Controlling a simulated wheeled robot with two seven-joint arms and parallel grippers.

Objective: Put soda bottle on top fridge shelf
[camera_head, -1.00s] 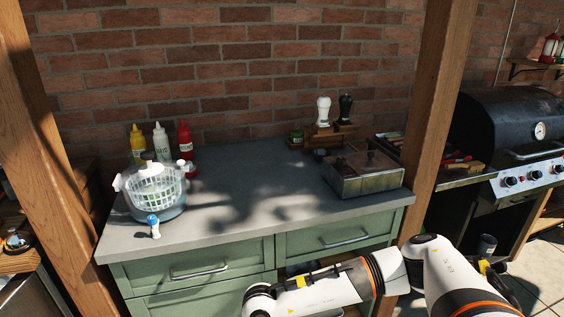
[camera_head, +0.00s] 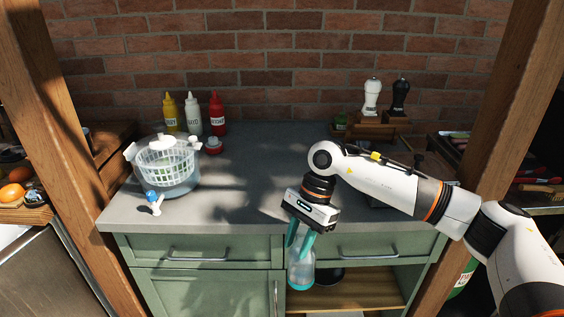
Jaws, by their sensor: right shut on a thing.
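My right gripper (camera_head: 300,240) points down in front of the counter's front edge, with its teal fingers shut on a clear bottle (camera_head: 301,267). The bottle hangs roughly upright, with a teal-coloured base; I take it to be the soda bottle. The fingers and gripper body hide its top. A metal-fronted unit (camera_head: 45,275) stands at the lower left and may be the fridge; its front is cut off and no shelf inside it shows. My left gripper is out of view.
The grey counter (camera_head: 245,190) holds a pot with a white basket (camera_head: 165,165) and sauce bottles (camera_head: 192,115). A wooden post (camera_head: 70,150) stands between the counter and the left unit. An open wooden shelf (camera_head: 350,290) with a dark pan lies behind the bottle.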

